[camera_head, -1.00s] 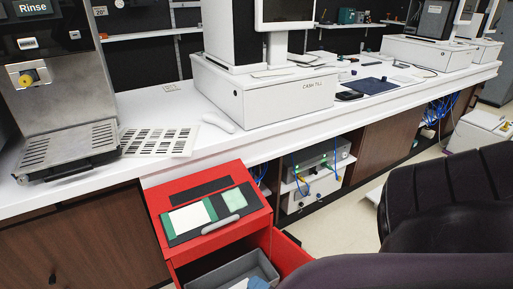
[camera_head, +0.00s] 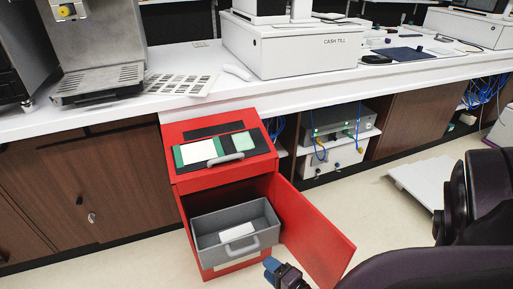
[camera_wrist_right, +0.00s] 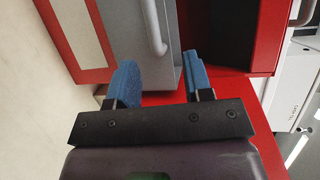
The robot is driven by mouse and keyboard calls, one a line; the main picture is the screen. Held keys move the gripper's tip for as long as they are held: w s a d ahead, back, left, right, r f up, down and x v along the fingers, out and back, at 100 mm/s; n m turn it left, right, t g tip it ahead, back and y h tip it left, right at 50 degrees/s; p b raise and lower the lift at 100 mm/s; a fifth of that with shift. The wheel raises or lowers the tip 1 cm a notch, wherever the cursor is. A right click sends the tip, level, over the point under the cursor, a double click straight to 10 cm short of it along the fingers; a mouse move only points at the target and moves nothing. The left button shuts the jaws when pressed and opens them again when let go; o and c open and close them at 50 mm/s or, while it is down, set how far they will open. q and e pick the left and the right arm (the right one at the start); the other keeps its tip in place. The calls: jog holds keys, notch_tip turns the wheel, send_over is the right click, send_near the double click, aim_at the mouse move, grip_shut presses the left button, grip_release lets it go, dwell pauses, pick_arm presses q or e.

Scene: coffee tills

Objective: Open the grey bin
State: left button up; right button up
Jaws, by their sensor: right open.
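The grey bin (camera_head: 268,211) sits low in a red cabinet (camera_head: 176,173), whose red door (camera_head: 310,232) hangs open on the right. The bin is a grey box with an open top and a curved handle (camera_head: 257,246) on its front. My right gripper (camera_head: 283,274) is in front of the bin, at its lower right, with blue fingertips. In the right wrist view its fingers (camera_wrist_right: 161,82) are spread, with nothing between them. The grey handle (camera_wrist_right: 152,27) lies beyond the fingertips there, apart from them. My left gripper is out of view.
A white counter (camera_head: 200,113) runs above the cabinet, with a cash till (camera_head: 290,52) and a coffee machine (camera_head: 100,45). Wooden cupboards (camera_head: 60,190) stand to the left. The floor (camera_head: 130,270) in front is clear. The open door stands beside my right gripper.

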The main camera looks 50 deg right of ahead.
jog(key=shift+f+b+x, duration=0.2)
jog(key=shift+b+x, duration=0.2)
jog(key=shift+x, duration=1.4)
jog(key=shift+f+b+x, duration=0.25)
jog(key=shift+b+x, duration=0.2)
jog(key=shift+x, duration=1.3)
jog(key=shift+f+b+x, duration=0.2)
jog(key=shift+b+x, duration=0.2)
jog(key=shift+x, duration=1.4)
jog(key=shift+s, duration=0.1)
grip_shut()
